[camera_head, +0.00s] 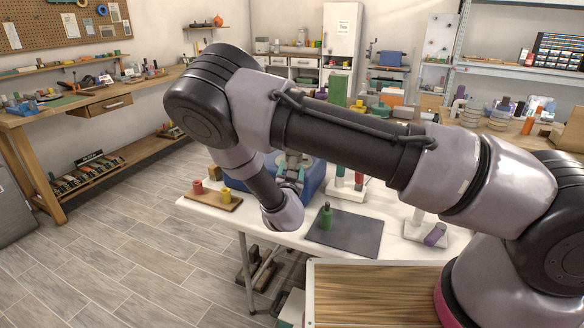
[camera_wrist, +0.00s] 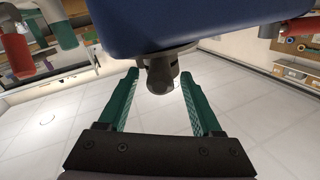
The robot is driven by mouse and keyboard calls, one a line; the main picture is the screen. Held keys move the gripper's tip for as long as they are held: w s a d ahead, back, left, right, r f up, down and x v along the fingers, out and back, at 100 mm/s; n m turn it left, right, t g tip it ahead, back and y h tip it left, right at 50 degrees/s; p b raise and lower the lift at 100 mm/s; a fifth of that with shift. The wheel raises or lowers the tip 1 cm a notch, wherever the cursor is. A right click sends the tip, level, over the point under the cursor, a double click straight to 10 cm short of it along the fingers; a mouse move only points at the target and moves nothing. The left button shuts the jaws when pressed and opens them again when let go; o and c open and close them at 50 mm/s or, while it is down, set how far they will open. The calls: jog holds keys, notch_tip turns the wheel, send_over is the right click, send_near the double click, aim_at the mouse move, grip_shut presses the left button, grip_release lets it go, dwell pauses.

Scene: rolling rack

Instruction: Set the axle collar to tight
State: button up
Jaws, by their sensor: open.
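A dark, rounded knob-like part (camera_wrist: 161,77) sticks out below a blue body (camera_wrist: 190,22) in the wrist view. It may be the axle collar, but I cannot tell its setting. My gripper (camera_wrist: 158,74) is open, with one green finger on each side of this part and a visible gap to both. In the head view, the blue body (camera_head: 317,178) stands on the white table behind my arm. My forearm and wrist hide much of it, and the dark part cannot be made out there.
On the white table (camera_head: 284,237) are a wooden board (camera_head: 218,203) with red and yellow pieces, a dark mat (camera_head: 345,236) with a green bottle-like piece (camera_head: 326,215), and a purple cylinder (camera_head: 435,235) on a light base. A wood-topped surface (camera_head: 365,295) stands in front. Floor is clear at left.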

jog(key=shift+w, duration=0.95)
grip_shut()
dwell(0.8)
